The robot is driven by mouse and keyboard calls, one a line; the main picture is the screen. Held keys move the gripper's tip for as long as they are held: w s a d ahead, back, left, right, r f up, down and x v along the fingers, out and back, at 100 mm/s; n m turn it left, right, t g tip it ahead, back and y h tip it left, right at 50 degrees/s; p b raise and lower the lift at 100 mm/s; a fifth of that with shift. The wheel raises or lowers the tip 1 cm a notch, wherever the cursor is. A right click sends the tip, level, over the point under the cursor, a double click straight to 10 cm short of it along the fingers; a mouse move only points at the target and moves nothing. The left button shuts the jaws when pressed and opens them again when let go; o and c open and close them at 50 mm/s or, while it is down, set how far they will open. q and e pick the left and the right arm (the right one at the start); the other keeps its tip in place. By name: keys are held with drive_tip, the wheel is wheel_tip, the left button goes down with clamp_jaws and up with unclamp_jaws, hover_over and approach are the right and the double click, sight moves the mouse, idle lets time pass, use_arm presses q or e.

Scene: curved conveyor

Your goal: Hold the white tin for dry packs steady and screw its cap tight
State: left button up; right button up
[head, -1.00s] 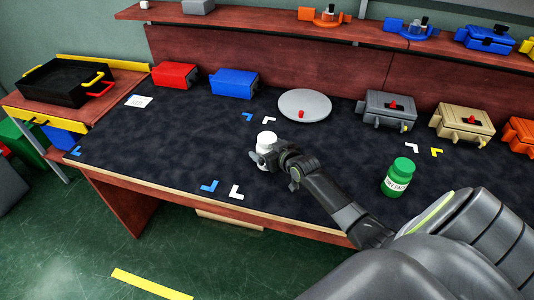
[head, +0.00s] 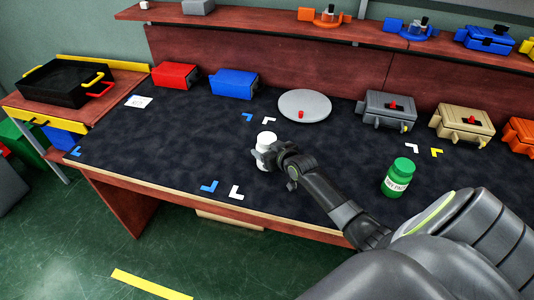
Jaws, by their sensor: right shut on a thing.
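The white tin (head: 264,143) stands upright on the dark mat, left of the middle of the head view. Its white top shows above the gripper. My right gripper (head: 272,158) is shut around the tin from the right side, and its fingers hide part of the tin's body. Whether the cap on top is tight cannot be told at this size. My left gripper is not in view.
A green jar (head: 398,178) stands right of my right forearm. A round grey disc (head: 305,104) with a red knob lies behind the tin. Red (head: 175,75) and blue (head: 234,84) boxes stand at the back left.

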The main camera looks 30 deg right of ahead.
sight(267, 138)
wheel_tip(267, 138, up, 10)
drive_tip(key=shift+r, duration=0.1)
idle(0.4)
drive_tip(key=o, duration=0.5)
drive_tip(key=shift+c, duration=0.2)
drive_tip(key=c, duration=0.9)
drive_tip(key=shift+o, duration=0.2)
